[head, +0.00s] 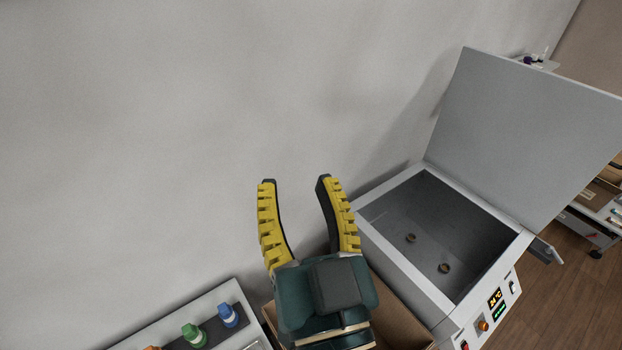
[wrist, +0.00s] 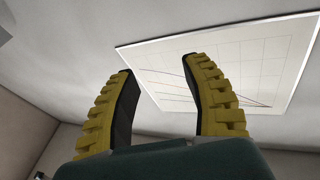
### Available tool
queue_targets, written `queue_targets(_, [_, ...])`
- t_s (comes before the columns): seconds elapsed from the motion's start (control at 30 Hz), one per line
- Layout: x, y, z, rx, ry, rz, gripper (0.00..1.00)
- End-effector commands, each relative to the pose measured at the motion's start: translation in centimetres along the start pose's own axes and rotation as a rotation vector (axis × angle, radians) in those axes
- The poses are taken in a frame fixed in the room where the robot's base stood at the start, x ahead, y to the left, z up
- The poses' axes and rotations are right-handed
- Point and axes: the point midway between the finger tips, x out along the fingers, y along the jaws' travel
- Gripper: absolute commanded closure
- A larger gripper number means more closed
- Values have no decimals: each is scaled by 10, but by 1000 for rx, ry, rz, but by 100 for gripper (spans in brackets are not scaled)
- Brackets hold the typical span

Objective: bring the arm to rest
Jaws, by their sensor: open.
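My gripper (head: 296,182) is open and empty, with its yellow and black fingers spread apart. In the head view it is raised in front of the grey wall, to the left of a white box-shaped machine. In the wrist view the fingers of my gripper (wrist: 158,64) point up, and nothing is between them.
The white machine (head: 404,266) has its lid (head: 530,135) raised, and small round pieces lie inside. A cardboard box (head: 400,325) is partly hidden behind my gripper. A chart panel (wrist: 255,65) shows in the wrist view.

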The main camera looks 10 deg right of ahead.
Motion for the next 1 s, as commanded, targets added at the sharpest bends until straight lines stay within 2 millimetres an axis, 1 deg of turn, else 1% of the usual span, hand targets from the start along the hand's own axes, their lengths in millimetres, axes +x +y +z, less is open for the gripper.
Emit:
queue_targets(0.03, [-9, 9, -24, -70, 75, 18, 52])
queue_targets(0.1, [-18, 14, -44, -137, 136, 33, 52])
queue_targets(0.13, [-20, 15, -48, -153, 149, 37, 52])
queue_targets(0.2, [-22, 16, -52, -169, 161, 41, 52])
queue_targets(0.43, [-21, 15, -50, -166, 158, 39, 52])
queue_targets(0.47, [-20, 15, -53, -166, 158, 39, 52])
queue_targets(0.57, [-14, 11, -81, -160, 157, 38, 52])
queue_targets(0.6, [-12, 9, -94, -157, 157, 38, 52])
queue_targets(0.7, [-5, 5, -123, -150, 157, 38, 52])
queue_targets(0.73, [-4, 4, -129, -148, 157, 38, 52])
queue_targets(0.8, [-4, 4, -132, -145, 157, 38, 52])
queue_targets(0.9, [-5, 5, -125, -144, 156, 38, 52])
queue_targets(1.0, [-5, 5, -124, -144, 154, 38, 52])
